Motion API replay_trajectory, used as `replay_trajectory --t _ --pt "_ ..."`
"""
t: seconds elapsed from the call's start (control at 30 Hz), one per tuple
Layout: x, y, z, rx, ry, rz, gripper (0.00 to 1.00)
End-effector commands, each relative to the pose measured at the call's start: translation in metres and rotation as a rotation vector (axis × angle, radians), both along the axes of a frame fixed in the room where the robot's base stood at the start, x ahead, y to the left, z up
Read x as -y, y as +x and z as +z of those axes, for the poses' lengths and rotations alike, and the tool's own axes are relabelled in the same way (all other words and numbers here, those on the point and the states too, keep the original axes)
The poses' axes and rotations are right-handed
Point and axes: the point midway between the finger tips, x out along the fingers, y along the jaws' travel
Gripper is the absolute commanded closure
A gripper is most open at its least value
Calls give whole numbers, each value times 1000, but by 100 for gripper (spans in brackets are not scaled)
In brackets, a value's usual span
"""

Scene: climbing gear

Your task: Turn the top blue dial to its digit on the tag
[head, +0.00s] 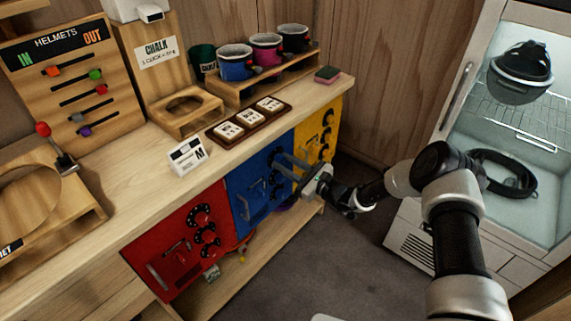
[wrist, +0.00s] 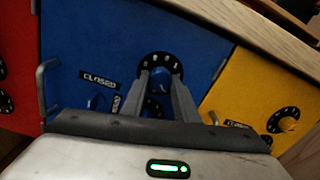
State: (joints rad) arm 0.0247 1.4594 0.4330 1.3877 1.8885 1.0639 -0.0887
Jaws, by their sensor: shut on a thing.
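The blue locker door (head: 246,196) stands between the red and yellow doors under the counter. Its top dial (wrist: 161,68) is black with white digits and a blue knob in the wrist view; a 0 and a 1 seem to show at its upper rim. My gripper (head: 281,160) reaches the blue door from the right, and its fingers (wrist: 162,82) are closed around the blue knob. The fingers hide part of the dial and the dials below. Three white tags sit in a dark wooden tray (head: 217,138) on the counter; their digits are too small to read.
The red door (head: 172,250) and yellow door (head: 313,126) have their own dials and handles. A blue-door handle (wrist: 44,88) stands left of my fingers. The counter edge overhangs the doors. The floor between is clear.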

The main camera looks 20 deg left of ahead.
Motion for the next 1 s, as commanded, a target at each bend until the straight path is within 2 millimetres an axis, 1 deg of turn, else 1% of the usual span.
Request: replay_trajectory --t 0.27,1.0 --pt "1 0 -2 176 -72 -1 95" --pt "1 2 -1 814 -337 -1 95"
